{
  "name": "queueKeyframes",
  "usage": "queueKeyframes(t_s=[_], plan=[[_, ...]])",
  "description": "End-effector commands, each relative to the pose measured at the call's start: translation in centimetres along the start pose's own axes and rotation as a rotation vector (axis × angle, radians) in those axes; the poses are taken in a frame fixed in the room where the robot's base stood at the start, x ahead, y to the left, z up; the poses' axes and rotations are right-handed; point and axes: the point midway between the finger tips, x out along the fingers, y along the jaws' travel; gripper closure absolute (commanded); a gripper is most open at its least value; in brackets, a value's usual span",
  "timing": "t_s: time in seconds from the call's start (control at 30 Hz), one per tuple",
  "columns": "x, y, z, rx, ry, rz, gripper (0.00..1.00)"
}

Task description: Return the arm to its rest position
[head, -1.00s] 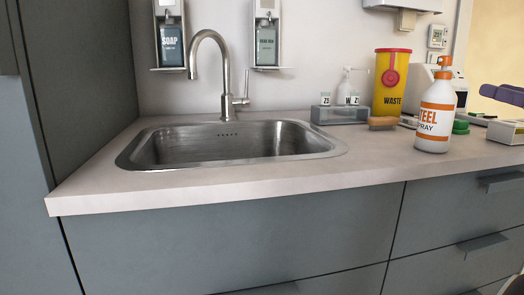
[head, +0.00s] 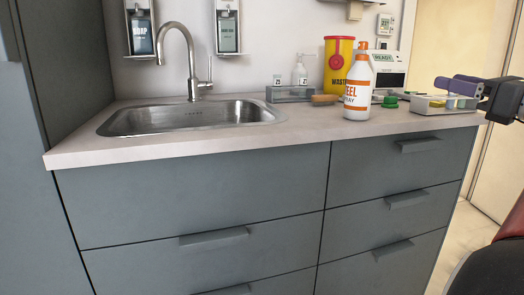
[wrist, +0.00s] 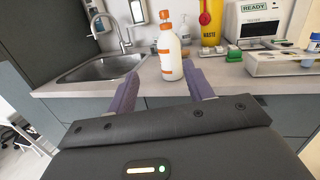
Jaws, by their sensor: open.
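My gripper (head: 446,82) is at the right of the head view, its purple fingers open and empty, over the right end of the counter. In the wrist view my gripper (wrist: 161,72) shows both purple fingers spread apart. A white and orange spray bottle (head: 357,97) stands upright on the counter, left of the gripper in the head view and apart from it. In the wrist view the bottle (wrist: 170,60) appears beyond the fingers, in the gap between them.
The counter (head: 200,143) holds a sink (head: 190,115), a yellow waste bin (head: 337,62), a wooden brush (head: 324,100), a green cap (head: 390,101) and a grey tray (head: 425,106). Drawers (head: 395,165) front it. A dark red and black seat (head: 495,260) is at lower right.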

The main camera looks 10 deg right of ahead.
Motion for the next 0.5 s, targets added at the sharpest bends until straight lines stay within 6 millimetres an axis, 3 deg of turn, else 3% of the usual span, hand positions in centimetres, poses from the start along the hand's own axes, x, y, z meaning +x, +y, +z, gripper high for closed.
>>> queueKeyframes(t_s=[0.27,0.5], plan=[[3.4,4.0,-3.4,-0.127,0.13,0.059,0.48],[6.5,10.6,-8.8,-0.363,0.313,0.193,0.48]])
